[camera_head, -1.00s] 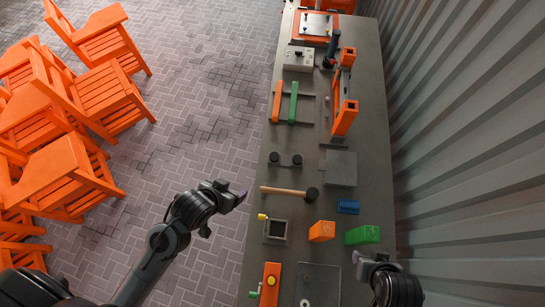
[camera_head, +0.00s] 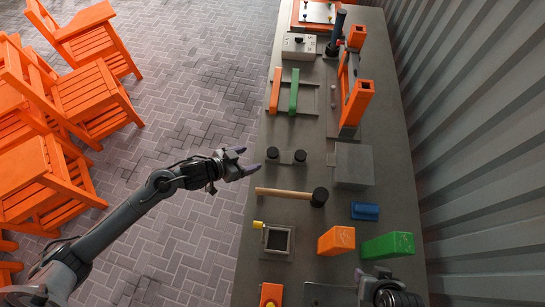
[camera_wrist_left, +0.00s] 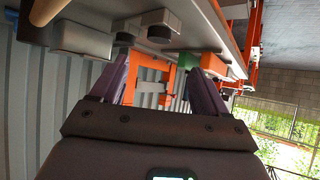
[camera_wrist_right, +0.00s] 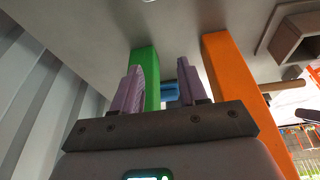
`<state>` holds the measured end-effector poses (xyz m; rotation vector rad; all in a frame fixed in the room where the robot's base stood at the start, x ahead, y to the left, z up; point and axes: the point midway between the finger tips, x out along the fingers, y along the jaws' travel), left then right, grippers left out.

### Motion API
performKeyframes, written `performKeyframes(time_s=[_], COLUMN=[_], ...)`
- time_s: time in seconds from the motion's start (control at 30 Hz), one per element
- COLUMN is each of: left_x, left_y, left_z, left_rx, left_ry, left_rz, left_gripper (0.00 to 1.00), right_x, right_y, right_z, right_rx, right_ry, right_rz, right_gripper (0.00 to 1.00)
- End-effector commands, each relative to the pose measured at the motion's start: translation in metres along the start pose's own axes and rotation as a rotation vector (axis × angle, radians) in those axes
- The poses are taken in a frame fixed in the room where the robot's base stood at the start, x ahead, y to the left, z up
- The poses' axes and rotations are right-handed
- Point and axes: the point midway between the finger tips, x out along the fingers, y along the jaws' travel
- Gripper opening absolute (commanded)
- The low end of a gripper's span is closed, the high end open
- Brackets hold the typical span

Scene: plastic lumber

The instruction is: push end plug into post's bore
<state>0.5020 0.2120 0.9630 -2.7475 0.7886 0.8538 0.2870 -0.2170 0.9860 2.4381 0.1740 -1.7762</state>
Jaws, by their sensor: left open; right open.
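Two dark round pieces, the left one (camera_head: 272,155) and the right one (camera_head: 300,156), sit near the bench's left edge; they may be end plugs. An orange piece (camera_head: 358,103) with dark open ends lies beyond them; I cannot tell whether it is the post. An orange block (camera_head: 336,240) and a green block (camera_head: 387,246) are on the near bench. My left gripper (camera_head: 249,161) is open and empty, left of the round pieces. My right gripper (camera_head: 372,273) is open and empty near the green block, which also shows in the right wrist view (camera_wrist_right: 145,65). No bore is clearly visible.
A mallet (camera_head: 285,193) lies across the bench, near a blue piece (camera_head: 365,211) and a grey block (camera_head: 353,165). A square grey frame (camera_head: 277,241) lies at the near left. A corrugated wall (camera_head: 470,150) bounds the right; orange chairs (camera_head: 85,95) stand far left.

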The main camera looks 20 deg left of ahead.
Motion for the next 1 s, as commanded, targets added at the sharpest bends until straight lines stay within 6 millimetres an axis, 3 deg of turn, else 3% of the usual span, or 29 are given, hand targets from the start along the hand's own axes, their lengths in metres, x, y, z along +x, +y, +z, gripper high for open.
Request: performKeyframes(time_s=[0.3, 0.57, 1.0], left_x=[0.042, 0.056, 0.102], left_y=[-0.002, -0.001, 0.001], left_z=[-0.001, -0.001, 0.0], left_rx=[0.003, 0.004, 0.005], left_ry=[0.002, 0.002, 0.001], left_rz=[-0.002, -0.002, -0.002], left_gripper=[0.75, 0.75, 0.75], right_x=[0.006, 0.007, 0.012], right_y=[0.0, 0.001, 0.002], right_z=[0.002, 0.002, 0.004], right_rx=[0.0, -0.004, -0.008], right_ry=[0.003, 0.002, 0.001], right_rz=[0.0, 0.004, 0.007], right_gripper=[0.43, 0.43, 0.43])
